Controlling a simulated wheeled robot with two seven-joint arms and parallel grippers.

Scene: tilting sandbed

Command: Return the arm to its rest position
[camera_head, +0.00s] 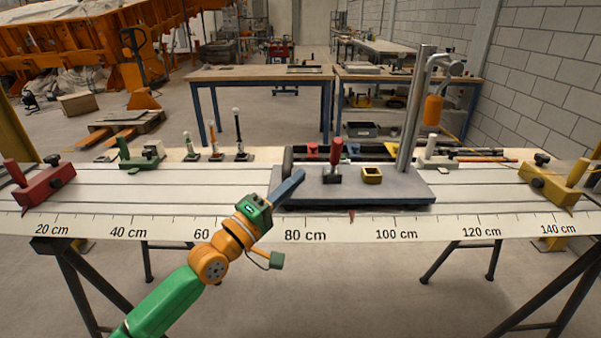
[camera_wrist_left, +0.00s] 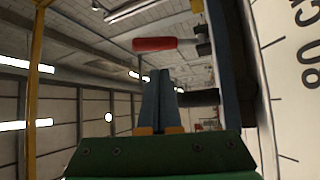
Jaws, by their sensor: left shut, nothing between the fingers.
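My left arm comes in from the lower left in the head view, with green and orange links. Its gripper (camera_head: 298,176) has blue fingers that lie together, shut and empty, at the left end of a grey platform (camera_head: 400,191). I cannot tell whether the fingers touch the platform. In the left wrist view the two blue fingers (camera_wrist_left: 160,75) are side by side with nothing between them. A red-handled lever (camera_head: 336,152) stands on the platform, and its red handle shows beyond the fingertips in the wrist view (camera_wrist_left: 155,44). My right gripper is not in view.
The white table has a centimetre scale (camera_head: 305,236) along its front edge. A red clamp (camera_head: 40,185) sits at the left and a yellow clamp (camera_head: 555,185) at the right. A metal post (camera_head: 414,110) rises from the platform. The table's surface left of the platform is mostly clear.

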